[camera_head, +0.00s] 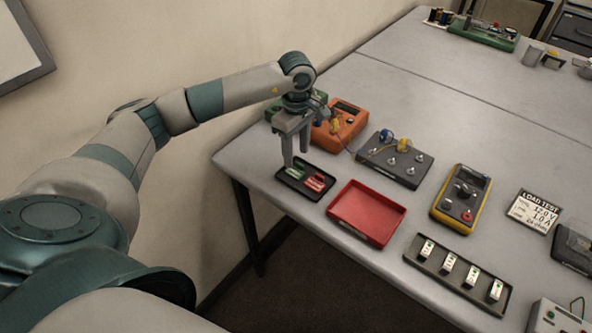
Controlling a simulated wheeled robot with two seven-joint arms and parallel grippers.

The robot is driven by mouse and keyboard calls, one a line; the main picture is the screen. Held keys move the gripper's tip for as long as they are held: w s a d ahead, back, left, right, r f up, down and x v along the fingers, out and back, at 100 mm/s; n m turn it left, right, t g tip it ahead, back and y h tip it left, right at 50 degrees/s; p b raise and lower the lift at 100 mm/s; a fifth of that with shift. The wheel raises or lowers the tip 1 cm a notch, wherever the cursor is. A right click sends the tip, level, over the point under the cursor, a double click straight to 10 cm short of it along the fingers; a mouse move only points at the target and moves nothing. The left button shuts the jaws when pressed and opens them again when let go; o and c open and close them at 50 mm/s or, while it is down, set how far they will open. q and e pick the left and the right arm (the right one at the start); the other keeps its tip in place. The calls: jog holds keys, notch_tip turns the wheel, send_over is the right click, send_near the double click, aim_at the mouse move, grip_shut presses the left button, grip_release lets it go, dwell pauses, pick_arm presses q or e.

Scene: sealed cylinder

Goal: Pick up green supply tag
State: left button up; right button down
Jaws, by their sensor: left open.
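A small green tag (296,172) lies in the left part of a small black tray (292,189) near the table's left corner. Red tags (315,183) lie beside it in the right part of the same tray. My left gripper (297,160) points down over the back of this tray with its two fingers apart. Its fingertips are close to the green tag, and no object shows between them. I cannot tell the exact height of the fingertips above the tag. My right gripper is not in view.
An empty red tray (366,212) stands just right of the black tray. An orange meter (339,124) and a grey box with knobs (394,160) stand behind. A yellow multimeter (462,198), a load test card (536,211) and a strip of white modules (457,273) lie further right.

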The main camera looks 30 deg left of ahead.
aim_at(297, 172)
pick_arm(q)
jog(key=shift+s+d+f+p, duration=0.15)
jog(key=shift+d+f+p, duration=0.05)
jog(key=shift+f+p, duration=0.85)
jog(key=shift+s+f+p, duration=0.1)
jog(key=shift+f+p, duration=0.6)
jog(key=shift+f, duration=0.85)
jog(key=shift+c, duration=0.7)
jog(key=c, duration=0.7)
